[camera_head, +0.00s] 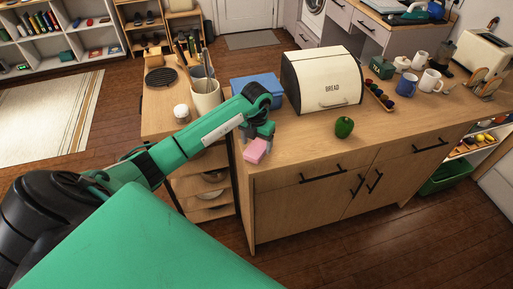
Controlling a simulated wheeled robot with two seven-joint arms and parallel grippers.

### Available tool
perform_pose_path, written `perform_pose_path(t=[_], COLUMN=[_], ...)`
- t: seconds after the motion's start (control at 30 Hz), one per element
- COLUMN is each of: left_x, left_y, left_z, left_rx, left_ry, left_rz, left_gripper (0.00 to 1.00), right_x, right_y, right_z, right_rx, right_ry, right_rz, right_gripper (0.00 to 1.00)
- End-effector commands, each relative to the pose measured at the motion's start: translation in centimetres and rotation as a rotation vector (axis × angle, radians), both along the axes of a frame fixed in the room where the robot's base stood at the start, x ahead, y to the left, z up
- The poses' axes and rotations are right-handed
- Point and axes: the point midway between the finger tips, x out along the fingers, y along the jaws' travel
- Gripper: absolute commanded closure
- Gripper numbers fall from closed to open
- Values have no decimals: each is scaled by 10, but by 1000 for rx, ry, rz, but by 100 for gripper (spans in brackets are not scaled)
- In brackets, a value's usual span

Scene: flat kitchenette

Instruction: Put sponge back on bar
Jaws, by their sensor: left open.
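A pink sponge (256,150) is at the left front end of the wooden counter, near its edge. My left gripper (260,138) is open, right above the sponge and pointing down at it. From this view I cannot tell whether its fingers touch the sponge or reach around it. My right gripper is not in view. I cannot make out which thing is the sponge's bar.
A blue box (256,86) and a cream bread box (322,80) stand behind the gripper. A utensil crock (206,97) and a white jar (181,113) stand left. Black handles (323,174) line the counter's front.

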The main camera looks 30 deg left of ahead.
Motion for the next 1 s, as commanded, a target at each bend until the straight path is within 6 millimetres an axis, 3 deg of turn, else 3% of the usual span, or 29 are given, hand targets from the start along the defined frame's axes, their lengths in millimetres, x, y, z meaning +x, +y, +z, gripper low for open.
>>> perform_pose_path(t=[0.3,0.43,0.63,1.0], left_x=[1,1,0,0], left_y=[1,0,0,0], left_z=[67,85,96,97], left_rx=[1,0,1,0], left_ry=[-6,-3,-1,0], left_rz=[0,0,0,1], left_gripper=[25,25,25,25], right_x=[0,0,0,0], right_y=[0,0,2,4], right_z=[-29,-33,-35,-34], right_rx=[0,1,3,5], right_ry=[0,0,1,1], right_rz=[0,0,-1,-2], right_gripper=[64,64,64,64])
